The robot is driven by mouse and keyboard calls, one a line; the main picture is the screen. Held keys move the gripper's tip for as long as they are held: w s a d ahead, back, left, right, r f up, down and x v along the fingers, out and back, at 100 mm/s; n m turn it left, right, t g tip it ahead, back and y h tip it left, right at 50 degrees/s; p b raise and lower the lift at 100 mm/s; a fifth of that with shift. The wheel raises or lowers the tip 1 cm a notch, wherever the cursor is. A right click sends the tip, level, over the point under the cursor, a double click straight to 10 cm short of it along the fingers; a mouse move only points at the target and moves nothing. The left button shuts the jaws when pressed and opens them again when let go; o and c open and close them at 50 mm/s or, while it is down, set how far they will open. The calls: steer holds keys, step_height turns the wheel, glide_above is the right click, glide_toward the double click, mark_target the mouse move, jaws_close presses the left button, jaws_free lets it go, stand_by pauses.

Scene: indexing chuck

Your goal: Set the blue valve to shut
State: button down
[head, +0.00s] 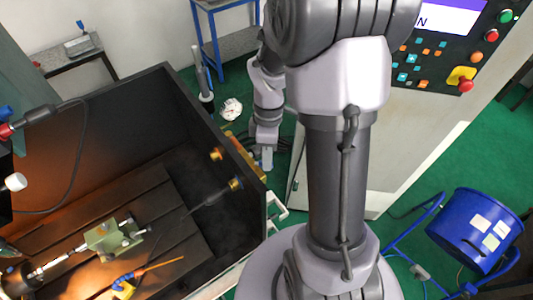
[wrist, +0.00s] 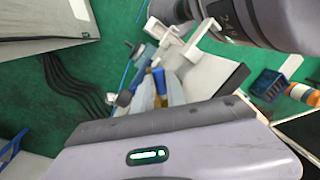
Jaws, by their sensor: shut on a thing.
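The blue valve (wrist: 158,78) shows in the wrist view as a small blue part between my fingertips, with brass-yellow beside it. My gripper (wrist: 160,94) is shut on it; the fingers hide much of it, so its exact angle cannot be told. In the head view my gripper (head: 267,158) points down just outside the machine tray's right wall, beside a brass-coloured bar (head: 245,157). The valve's handle cannot be made out there.
A red-and-brass fitting (head: 216,154) sits further back on the same wall. White brackets (wrist: 168,35) stand close to my fingers. A control cabinet (head: 400,130) is to the right, and a blue drum (head: 475,228) stands on a cart. Dark cables lie on the green floor.

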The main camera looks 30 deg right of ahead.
steer(key=m, duration=0.2)
steer(key=s+a+m+b, duration=0.1)
steer(key=shift+f+m+t, duration=0.1)
steer(key=shift+m+t, duration=0.2)
steer(key=shift+m, duration=0.1)
steer(key=shift+s+a+m+t+y+b, duration=0.15)
steer(key=shift+a+m+b, duration=0.2)
steer(key=shift+m, duration=0.4)
steer(key=shift+s+a+m+t+y+b, duration=0.15)
steer(key=shift+m+b, duration=0.25)
steer(key=shift+m, duration=0.4)
steer(key=shift+s+a+m+t+y+b, duration=0.15)
steer(key=shift+a+m+b, duration=0.2)
steer(key=shift+m, duration=0.4)
steer(key=c, duration=1.3)
jaws_free()
steer(key=shift+d, duration=0.15)
steer(key=shift+c, duration=0.2)
